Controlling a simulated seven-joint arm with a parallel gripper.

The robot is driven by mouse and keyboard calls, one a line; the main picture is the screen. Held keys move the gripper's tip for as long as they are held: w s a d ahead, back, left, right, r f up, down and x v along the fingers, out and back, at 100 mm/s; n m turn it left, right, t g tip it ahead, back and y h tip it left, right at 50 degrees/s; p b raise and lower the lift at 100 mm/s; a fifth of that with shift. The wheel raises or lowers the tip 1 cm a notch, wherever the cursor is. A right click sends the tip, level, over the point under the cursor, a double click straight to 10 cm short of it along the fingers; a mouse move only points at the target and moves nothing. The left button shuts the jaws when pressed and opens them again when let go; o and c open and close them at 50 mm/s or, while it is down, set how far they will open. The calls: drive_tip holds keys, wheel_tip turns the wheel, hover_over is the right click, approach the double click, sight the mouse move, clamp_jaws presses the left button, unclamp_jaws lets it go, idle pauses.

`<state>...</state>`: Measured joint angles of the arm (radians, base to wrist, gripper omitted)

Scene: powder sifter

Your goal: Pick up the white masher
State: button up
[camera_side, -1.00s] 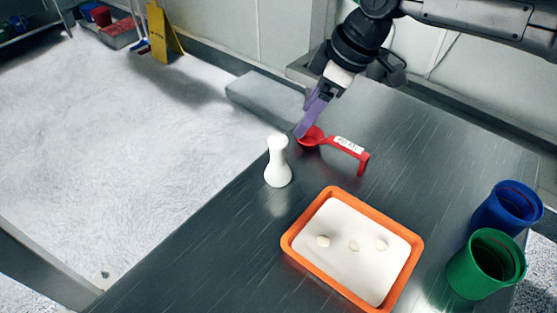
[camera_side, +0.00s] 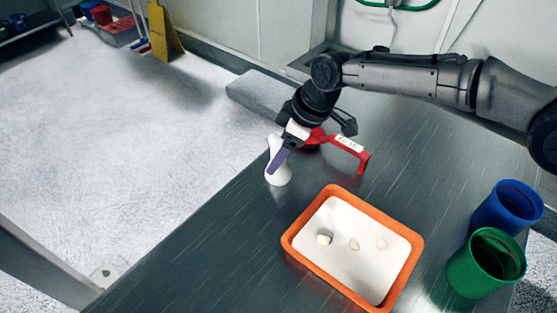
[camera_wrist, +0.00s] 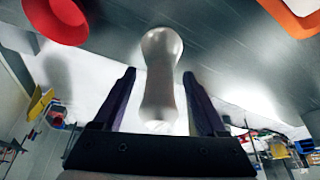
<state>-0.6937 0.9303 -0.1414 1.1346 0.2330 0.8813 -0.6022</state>
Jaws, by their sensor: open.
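The white masher (camera_side: 279,176) stands upright near the left edge of the steel table in the side view, partly hidden behind my gripper (camera_side: 278,166). In the wrist view the white masher (camera_wrist: 160,80) lies in line with the space between the two dark purple fingers of my gripper (camera_wrist: 160,88). The fingers are apart, one on each side of it in the picture. I cannot tell whether either finger touches it.
An orange tray (camera_side: 292,243) holding white powder and several pale lumps is in front. A blue cup (camera_side: 506,208) and a green cup (camera_side: 486,264) stand at the right.

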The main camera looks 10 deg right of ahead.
drive_tip(key=shift+a+f, duration=0.15)
drive_tip(key=shift+f, duration=0.2)
drive_tip(key=shift+c, duration=0.2)
clamp_jaws()
drive_tip(key=shift+r, duration=0.1)
